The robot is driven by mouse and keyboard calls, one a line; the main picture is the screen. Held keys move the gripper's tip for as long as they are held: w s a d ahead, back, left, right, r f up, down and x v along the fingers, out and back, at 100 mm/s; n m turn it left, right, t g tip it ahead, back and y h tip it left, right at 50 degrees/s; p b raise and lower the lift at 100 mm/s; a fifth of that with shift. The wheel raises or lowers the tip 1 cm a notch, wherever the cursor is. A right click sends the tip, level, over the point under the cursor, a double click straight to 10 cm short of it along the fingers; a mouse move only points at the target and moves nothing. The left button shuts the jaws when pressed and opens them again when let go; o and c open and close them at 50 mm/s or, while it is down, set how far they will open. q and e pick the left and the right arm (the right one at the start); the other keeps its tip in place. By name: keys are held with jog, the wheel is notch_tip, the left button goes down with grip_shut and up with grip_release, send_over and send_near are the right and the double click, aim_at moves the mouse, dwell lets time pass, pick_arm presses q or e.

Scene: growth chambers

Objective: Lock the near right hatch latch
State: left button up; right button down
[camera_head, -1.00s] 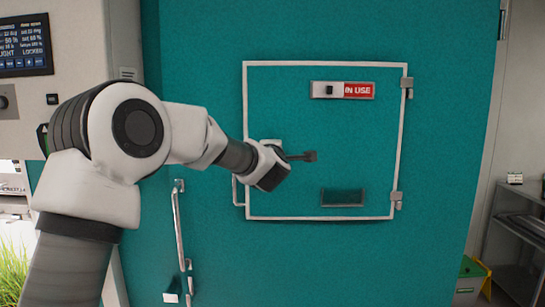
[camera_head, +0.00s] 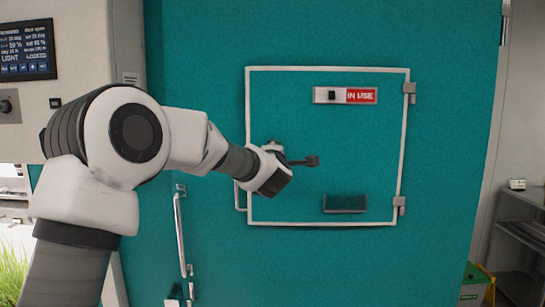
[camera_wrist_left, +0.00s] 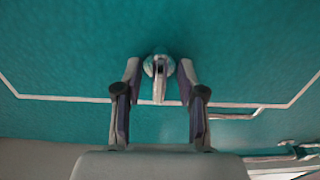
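A square hatch (camera_head: 292,126) with a white frame sits in a teal door. My left arm reaches in from the left across the hatch's left edge. My left gripper (camera_head: 313,161) appears as dark fingers in front of the hatch's left-centre. In the left wrist view, the left gripper (camera_wrist_left: 160,72) is open, its fingers on either side of a round, shiny latch (camera_wrist_left: 158,66) with a narrow pale lever. Gaps show between the lever and both fingers. The latch cannot be made out in the head view. My right gripper is not in view.
A red "IN USE" sign (camera_head: 361,96) is on the hatch's upper part, and a dark slot (camera_head: 345,204) below. Hinges (camera_head: 399,205) are on its right edge. A long door handle (camera_head: 180,238) stands lower left. A control screen (camera_head: 25,48) is at upper left, a shelf (camera_head: 525,238) at right.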

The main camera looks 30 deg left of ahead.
pick_arm(q)
jog(key=v, duration=1.1)
jog(key=shift+s, duration=0.25)
jog(key=shift+a, duration=0.1)
